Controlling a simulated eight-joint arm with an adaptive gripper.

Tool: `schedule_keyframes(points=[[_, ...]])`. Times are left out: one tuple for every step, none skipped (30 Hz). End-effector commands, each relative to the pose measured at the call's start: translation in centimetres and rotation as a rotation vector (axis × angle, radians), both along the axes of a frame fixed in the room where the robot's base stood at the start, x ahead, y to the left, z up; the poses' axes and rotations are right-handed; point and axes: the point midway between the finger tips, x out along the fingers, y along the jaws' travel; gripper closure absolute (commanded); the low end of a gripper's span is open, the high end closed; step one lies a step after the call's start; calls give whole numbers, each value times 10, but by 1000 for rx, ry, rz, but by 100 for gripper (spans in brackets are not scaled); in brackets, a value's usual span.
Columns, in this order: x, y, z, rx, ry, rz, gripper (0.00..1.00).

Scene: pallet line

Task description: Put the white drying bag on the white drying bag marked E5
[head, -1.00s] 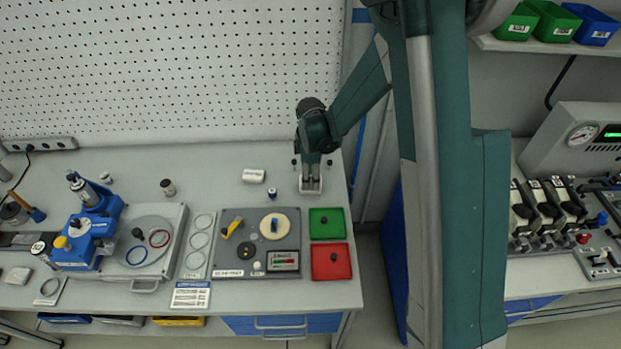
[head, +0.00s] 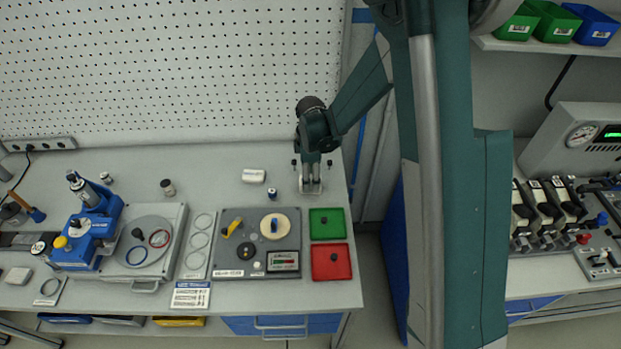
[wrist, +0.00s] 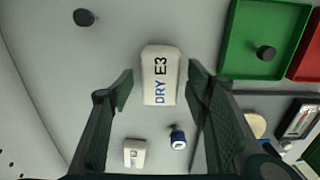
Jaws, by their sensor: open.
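A white drying bag (wrist: 160,75) printed "DRY E3" lies on the bench, between and beyond my fingertips in the wrist view. In the head view it is mostly covered by my gripper (head: 311,186). My gripper (wrist: 160,82) is open, with one finger to each side of the bag. I cannot tell whether the fingers touch it. A second white bag (head: 253,175) lies on the bench left of my gripper. It also shows at the bottom of the wrist view (wrist: 134,153), its marking too small to read.
Green (head: 342,231) and red (head: 348,276) trays sit at the bench's right edge, beside a grey panel (head: 222,262). A dark jar (head: 168,187) stands farther left. Bench surface behind the panel is mostly clear.

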Motion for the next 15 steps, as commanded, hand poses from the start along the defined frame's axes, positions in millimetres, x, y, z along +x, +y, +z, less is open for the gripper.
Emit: schedule_keyframes(points=[[0,0,4,0,0,0,52],[-1,0,6,0,0,0,52],[0,0,10,0,0,0,52],[0,0,13,0,0,0,52],[0,0,16,0,0,0,52],[0,0,20,0,0,0,52],[0,0,24,0,0,0,52],[-1,0,27,0,0,0,52],[0,0,33,0,0,0,52],[0,0,37,0,0,0,52],[0,0,40,0,0,0,52],[0,0,46,0,0,0,52],[0,0,50,0,0,0,52],[0,0,54,0,0,0,52],[-1,0,59,0,0,0,52]])
